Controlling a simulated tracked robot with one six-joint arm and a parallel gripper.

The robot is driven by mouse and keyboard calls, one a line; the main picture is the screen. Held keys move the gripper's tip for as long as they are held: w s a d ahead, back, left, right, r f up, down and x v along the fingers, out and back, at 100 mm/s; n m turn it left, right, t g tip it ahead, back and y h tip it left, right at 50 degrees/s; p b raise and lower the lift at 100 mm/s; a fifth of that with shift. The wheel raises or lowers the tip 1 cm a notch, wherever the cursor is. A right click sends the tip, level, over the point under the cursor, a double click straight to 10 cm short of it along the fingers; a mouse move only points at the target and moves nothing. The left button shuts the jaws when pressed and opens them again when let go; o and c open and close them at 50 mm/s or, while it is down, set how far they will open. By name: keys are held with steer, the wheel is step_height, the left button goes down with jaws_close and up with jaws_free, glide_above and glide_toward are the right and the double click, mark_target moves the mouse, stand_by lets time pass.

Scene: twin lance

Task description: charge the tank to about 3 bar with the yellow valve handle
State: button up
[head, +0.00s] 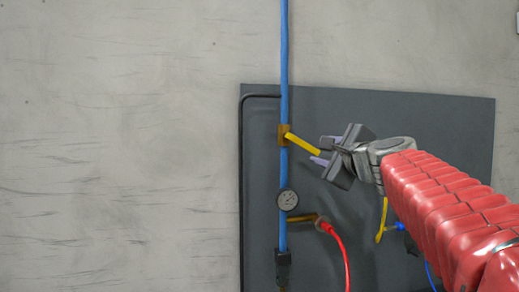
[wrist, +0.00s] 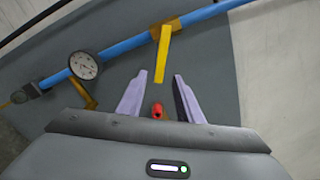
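A yellow valve handle (head: 303,144) sticks out to the lower right from a brass valve body (head: 284,135) on a vertical blue pipe. In the wrist view the handle (wrist: 162,56) points toward me. My gripper (head: 321,153) is open at the handle's free end. In the wrist view the end shows between the two pale purple fingertips (wrist: 159,76), with gaps on both sides; I cannot tell how deep it sits. A round gauge (head: 288,199) is on the pipe below the valve and shows in the wrist view (wrist: 84,65); its reading is too small to tell. I cannot identify the tank.
A brass branch with a red fitting (head: 325,226) and red hose (head: 345,262) is at the lower middle. Another yellow lever (head: 382,220) stands beside a blue fitting (head: 400,227), near my arm. All sit on a dark panel (head: 440,120); the pale floor left of it is clear.

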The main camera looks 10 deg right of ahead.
mark_target(305, 148)
steer(key=shift+w, duration=6.1)
steer(key=shift+c, duration=0.2)
jaws_close()
steer(key=shift+a+f, duration=0.1)
